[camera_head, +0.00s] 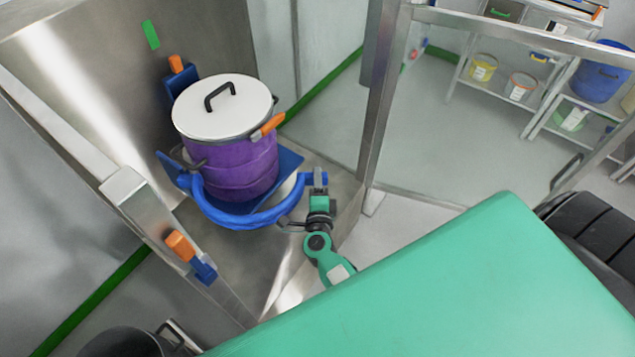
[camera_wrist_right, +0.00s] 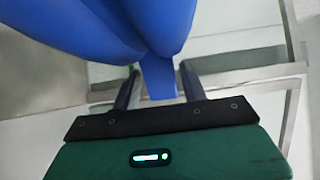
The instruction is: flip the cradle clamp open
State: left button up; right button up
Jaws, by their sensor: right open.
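A purple drum (camera_head: 236,165) with a white lid (camera_head: 222,105) stands upright on the blue cradle (camera_head: 288,160) against the steel wall. The blue curved clamp arm (camera_head: 245,219) wraps around the drum's front, with a gap to the drum at the right. Its right end has a small blue tab (camera_head: 318,179). My right gripper (camera_head: 318,190) is at this tab. In the right wrist view, my gripper's fingers (camera_wrist_right: 160,88) are apart, one each side of the blue tab (camera_wrist_right: 159,76); contact is not clear. My left gripper is not in view.
An orange-handled latch (camera_head: 266,127) is on the drum's right side. A steel frame post (camera_head: 384,95) rises right of the cradle. Another orange-and-blue latch (camera_head: 185,250) is on the frame at lower left. Shelves with buckets (camera_head: 482,68) stand far right.

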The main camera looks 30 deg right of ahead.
jog(key=v, duration=1.2)
